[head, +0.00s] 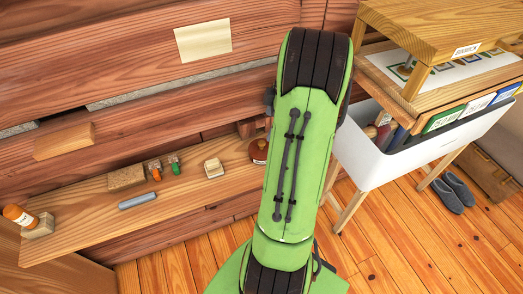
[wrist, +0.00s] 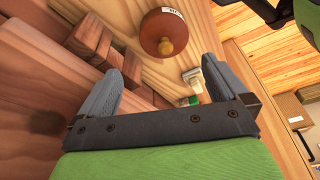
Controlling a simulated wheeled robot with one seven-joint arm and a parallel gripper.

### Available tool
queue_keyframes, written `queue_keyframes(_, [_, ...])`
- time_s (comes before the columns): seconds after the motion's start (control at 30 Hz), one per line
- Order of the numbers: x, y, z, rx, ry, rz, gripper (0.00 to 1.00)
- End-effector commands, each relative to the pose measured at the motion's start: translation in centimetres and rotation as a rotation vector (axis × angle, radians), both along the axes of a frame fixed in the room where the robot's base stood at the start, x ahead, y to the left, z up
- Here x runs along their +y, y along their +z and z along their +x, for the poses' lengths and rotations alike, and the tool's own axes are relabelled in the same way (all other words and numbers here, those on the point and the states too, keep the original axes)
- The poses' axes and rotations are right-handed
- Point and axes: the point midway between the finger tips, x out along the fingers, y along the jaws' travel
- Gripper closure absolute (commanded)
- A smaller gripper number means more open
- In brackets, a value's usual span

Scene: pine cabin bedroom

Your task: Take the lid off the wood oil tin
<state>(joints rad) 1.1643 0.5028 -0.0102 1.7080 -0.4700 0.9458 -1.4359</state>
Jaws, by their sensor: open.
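A reddish-brown round tin with a white label, likely the wood oil tin (head: 259,151), stands on the wooden shelf board, partly hidden behind my arm in the head view. In the wrist view the tin (wrist: 150,28) shows from above at the top, with a small brown knob (wrist: 166,47) on its lid. The lid appears to be on. My gripper (wrist: 162,70) is open and empty, its fingers apart and pointing toward the tin, which lies beyond the fingertips. My gripper is hidden by my arm in the head view.
Log wall lies behind.

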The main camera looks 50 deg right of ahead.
Motion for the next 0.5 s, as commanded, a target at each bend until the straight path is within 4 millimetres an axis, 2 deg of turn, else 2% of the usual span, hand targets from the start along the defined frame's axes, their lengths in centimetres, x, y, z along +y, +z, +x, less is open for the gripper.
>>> queue_keyframes(0.03, [0.3, -1.7, 0.3, 0.002, 0.001, 0.004, 0.0])
queue_keyframes(0.1, [0.6, -3.0, 0.6, 0.001, 0.002, 0.003, 0.0])
queue_keyframes(0.27, [0.8, -4.6, 1.0, 0.001, -0.001, 0.001, 0.0])
queue_keyframes(0.5, [1.7, -8.8, 1.7, 0.001, 0.0, 0.002, 0.0])
